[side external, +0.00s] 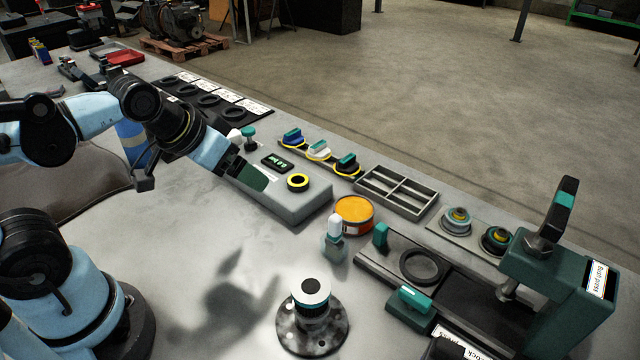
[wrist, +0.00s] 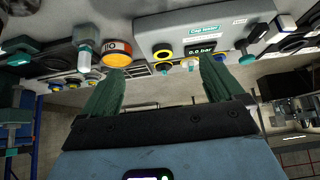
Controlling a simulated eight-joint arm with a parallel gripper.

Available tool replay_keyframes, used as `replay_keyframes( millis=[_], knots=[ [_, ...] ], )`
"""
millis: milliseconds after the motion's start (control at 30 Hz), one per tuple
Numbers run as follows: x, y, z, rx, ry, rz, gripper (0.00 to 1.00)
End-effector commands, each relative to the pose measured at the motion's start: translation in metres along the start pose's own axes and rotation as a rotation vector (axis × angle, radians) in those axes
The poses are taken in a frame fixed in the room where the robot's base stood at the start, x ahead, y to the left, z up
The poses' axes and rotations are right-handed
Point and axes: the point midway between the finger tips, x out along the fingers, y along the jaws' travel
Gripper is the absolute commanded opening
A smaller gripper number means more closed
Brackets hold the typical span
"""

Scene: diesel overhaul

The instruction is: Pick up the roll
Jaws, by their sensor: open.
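No object shows plainly as a roll. A blue cylinder with a pale band (side external: 133,142), partly hidden behind my arm at the left of the side view, may be it, but I cannot tell. A round orange tin-like item (side external: 354,211) with a label stands near the bench's middle; it also shows in the wrist view (wrist: 117,53). My gripper (side external: 247,176) is above the bench beside the grey cap tester (side external: 285,200). In the wrist view my gripper (wrist: 160,85) has its two green fingers wide apart with nothing held between them.
A green bush press (side external: 560,290) stands at the right. A round flanged stand (side external: 313,325) is at the front. Bare bench lies left of the stand.

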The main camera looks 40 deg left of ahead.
Motion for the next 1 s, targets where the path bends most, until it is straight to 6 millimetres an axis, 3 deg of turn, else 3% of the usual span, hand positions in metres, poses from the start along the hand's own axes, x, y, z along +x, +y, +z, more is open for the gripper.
replay_keyframes(
  millis=[167,267,367,500,700,833,1000],
  knots=[
    [0.001,-0.002,-0.001,-0.006,0.002,-0.006,0.94],
    [0.004,-0.02,-0.005,-0.057,0.021,-0.059,0.94],
    [0.01,-0.062,-0.012,-0.171,0.068,-0.181,0.94],
    [0.008,-0.15,-0.015,-0.385,0.179,-0.423,0.94],
    [-0.018,-0.259,0.009,-0.622,0.352,-0.734,0.94],
    [-0.038,-0.301,0.029,-0.704,0.434,-0.863,0.94],
    [-0.051,-0.323,0.042,-0.745,0.486,-0.936,0.94]
  ],
)
